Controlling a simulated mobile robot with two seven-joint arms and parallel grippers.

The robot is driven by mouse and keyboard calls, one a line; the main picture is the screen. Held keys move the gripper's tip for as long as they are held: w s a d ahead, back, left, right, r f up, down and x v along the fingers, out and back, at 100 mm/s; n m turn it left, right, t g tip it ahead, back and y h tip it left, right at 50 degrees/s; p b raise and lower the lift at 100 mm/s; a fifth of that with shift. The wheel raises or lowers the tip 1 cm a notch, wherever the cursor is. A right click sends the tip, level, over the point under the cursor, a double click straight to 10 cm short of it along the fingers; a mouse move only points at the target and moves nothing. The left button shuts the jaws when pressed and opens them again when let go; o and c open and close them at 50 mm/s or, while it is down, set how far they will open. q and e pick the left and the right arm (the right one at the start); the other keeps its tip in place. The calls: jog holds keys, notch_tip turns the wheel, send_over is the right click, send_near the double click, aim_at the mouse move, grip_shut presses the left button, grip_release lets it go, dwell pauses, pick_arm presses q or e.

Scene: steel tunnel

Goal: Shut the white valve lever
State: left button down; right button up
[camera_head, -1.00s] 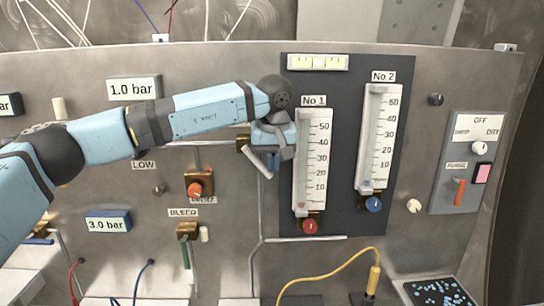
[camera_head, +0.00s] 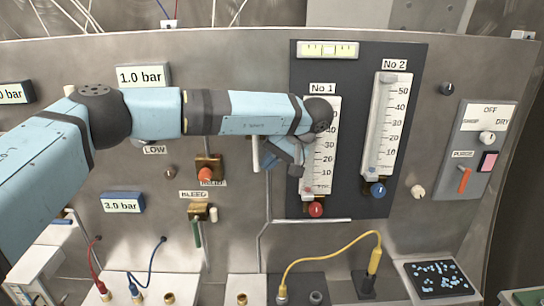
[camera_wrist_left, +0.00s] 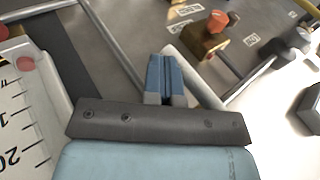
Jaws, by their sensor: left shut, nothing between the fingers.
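The white valve lever (camera_head: 255,153) shows in the head view as a short white bar hanging nearly straight down, just left of my left gripper. Its brass valve body is hidden behind my left arm. My left gripper (camera_head: 270,160) is shut and empty, to the right of the lever and in front of the panel by the No 1 flowmeter. In the left wrist view the closed blue fingers (camera_wrist_left: 165,68) lie right beside the white lever (camera_wrist_left: 204,84). I cannot tell whether they touch it.
The No 1 flowmeter (camera_head: 322,150) is partly covered by my wrist. The No 2 flowmeter (camera_head: 384,125) stands to its right. The orange-red relief knob (camera_head: 206,174) and green bleed lever (camera_head: 197,233) are at lower left. A yellow cable (camera_head: 325,260) loops below.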

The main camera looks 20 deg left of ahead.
dwell(0.6)
pick_arm(q)
notch_tip(320, 180, up, 20)
jog(key=b, duration=0.1)
dwell(0.6)
